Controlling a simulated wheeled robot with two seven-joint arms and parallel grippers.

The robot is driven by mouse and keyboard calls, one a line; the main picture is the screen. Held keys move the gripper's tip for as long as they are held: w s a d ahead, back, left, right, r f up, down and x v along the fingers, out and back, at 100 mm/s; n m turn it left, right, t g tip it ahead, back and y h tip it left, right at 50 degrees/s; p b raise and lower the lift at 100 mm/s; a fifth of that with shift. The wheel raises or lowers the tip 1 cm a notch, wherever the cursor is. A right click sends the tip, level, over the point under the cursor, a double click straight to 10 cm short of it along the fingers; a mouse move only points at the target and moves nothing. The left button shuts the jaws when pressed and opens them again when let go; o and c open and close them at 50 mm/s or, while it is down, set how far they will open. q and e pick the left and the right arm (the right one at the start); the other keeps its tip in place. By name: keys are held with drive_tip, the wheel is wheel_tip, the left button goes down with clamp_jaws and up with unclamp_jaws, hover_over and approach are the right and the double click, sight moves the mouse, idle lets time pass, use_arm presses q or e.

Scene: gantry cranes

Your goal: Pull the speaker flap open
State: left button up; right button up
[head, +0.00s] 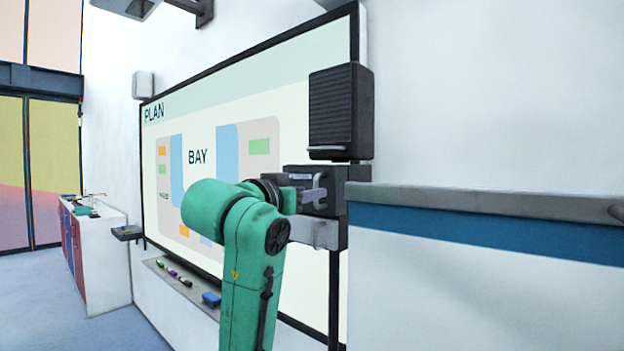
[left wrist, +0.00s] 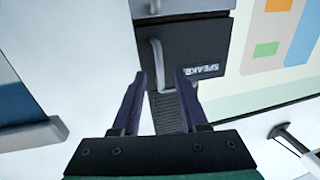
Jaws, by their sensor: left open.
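The speaker flap (left wrist: 205,45) is a dark panel with a white label reading "SPEAKE…", upside down in the left wrist view. It looks closed. A pale grey bar handle (left wrist: 156,58) is on it. In the head view the flap's dark box (head: 334,180) sits under the ribbed black speaker, partly hidden by my green arm. My left gripper (left wrist: 159,73) is open in front of the flap. The handle's lower end shows between its two purple fingers, apart from both; depth is hard to tell. My right gripper is not in view.
The ribbed speaker (head: 333,112) hangs directly above the box. A counter (head: 480,203) with a blue band stands close on the right. A whiteboard (head: 270,90) covers the wall behind, with a pen tray (head: 182,284) below.

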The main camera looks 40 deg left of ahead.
use_arm(q)
drive_tip(key=shift+x, duration=1.25)
clamp_jaws()
idle(0.4)
